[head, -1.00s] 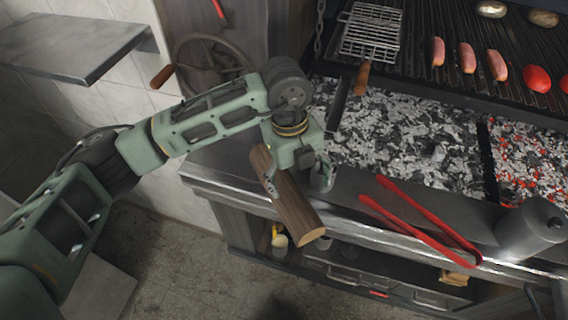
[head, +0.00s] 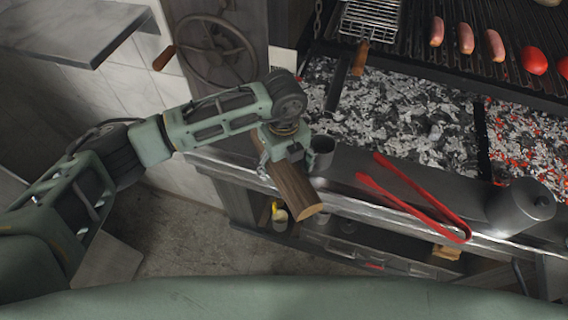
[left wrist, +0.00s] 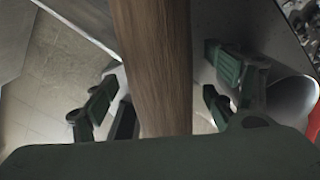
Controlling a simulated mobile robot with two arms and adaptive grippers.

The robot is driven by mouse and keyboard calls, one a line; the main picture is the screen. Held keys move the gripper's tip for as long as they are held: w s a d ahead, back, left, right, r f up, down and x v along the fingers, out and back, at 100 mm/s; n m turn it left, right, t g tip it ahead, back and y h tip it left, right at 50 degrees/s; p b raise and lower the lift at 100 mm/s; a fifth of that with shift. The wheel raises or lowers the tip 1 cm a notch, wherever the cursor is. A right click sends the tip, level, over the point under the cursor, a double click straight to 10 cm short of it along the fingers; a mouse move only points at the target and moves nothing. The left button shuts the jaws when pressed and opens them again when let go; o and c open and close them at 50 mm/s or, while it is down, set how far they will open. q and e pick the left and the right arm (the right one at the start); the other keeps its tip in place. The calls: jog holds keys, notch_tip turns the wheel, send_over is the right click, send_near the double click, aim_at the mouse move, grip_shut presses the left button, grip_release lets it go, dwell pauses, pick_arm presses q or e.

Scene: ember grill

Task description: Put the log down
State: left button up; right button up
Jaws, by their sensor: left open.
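The brown split log (head: 295,190) lies across the front ledge of the grill (head: 345,205), its near end sticking out past the ledge's edge. My left gripper (head: 284,163) is over the log's middle from above and hides part of it. In the left wrist view, the log (left wrist: 155,60) runs between the two spread fingers (left wrist: 165,105), with a gap on both sides. The left gripper is open around the log. Whether the log's underside rests fully on the ledge is hidden. My right gripper is not in view.
A dark metal cup (head: 322,150) stands close beside the left gripper. Red tongs (head: 415,200) and a grey canister (head: 522,205) are further right on the ledge. Glowing coals (head: 525,140) and a grate with sausages (head: 465,40) lie behind. A shelf (head: 350,255) is below.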

pick_arm(q)
jog(key=shift+c, duration=0.3)
jog(key=shift+w, duration=0.1)
grip_shut()
dwell(0.4)
jog(key=shift+r, duration=0.1)
jog(key=shift+r, duration=0.4)
notch_tip(320, 180, up, 3)
jog(key=shift+b, duration=0.85)
jog(key=s+d+r+b, duration=0.1)
jog(key=s+d+r, duration=0.1)
jog(key=s+d+r+b, duration=0.1)
jog(key=s+d+r, duration=0.1)
jog(key=s, duration=0.1)
jog(key=s+d+r+b, duration=0.1)
jog(key=s+d+r, duration=0.1)
jog(key=s, duration=0.1)
jog(key=shift+s+d+r, duration=0.15)
jog(key=shift+d+r, duration=0.05)
jog(key=shift+d, duration=0.2)
jog(key=shift+s+d+r, duration=0.25)
jog(key=shift+s+r, duration=0.1)
jog(key=shift+s, duration=0.1)
